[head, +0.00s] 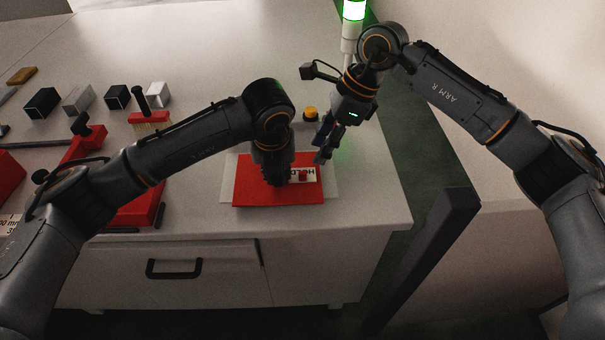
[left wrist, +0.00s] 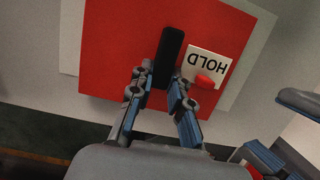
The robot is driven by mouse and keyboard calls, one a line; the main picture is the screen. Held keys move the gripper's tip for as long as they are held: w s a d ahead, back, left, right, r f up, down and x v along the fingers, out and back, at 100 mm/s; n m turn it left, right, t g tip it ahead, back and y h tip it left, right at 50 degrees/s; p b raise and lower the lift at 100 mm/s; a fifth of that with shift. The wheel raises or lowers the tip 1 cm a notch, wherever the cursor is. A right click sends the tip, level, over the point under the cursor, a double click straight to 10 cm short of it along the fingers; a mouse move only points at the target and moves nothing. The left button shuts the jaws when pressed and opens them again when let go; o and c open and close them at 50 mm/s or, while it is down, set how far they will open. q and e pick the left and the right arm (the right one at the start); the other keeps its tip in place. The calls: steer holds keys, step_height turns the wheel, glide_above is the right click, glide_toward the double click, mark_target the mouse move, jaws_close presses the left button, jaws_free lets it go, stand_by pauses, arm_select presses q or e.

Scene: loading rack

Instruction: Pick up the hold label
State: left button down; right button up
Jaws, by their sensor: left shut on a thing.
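The hold label is a red plate (head: 250,192) with a white patch reading HOLD (head: 312,173), a small red piece on the patch and a black upright grip. In the left wrist view the plate (left wrist: 115,50) fills the upper middle, and the black grip (left wrist: 170,45) stands beside the HOLD patch (left wrist: 213,62). My left gripper (left wrist: 160,90) is shut on the black grip. In the head view my left gripper (head: 277,180) hides part of the plate. My right gripper (head: 322,152) hangs just behind the plate; its jaw opening is unclear.
A pale sheet (head: 331,190) shows under the plate on the white counter (head: 370,205). An orange button (head: 311,113) stands behind. A lit green stack light (head: 353,12) is at the back.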

mark_target(302, 172)
steer(key=x, duration=0.8)
steer(key=shift+w+a, duration=0.1)
steer(key=shift+a, duration=0.3)
jaws_close()
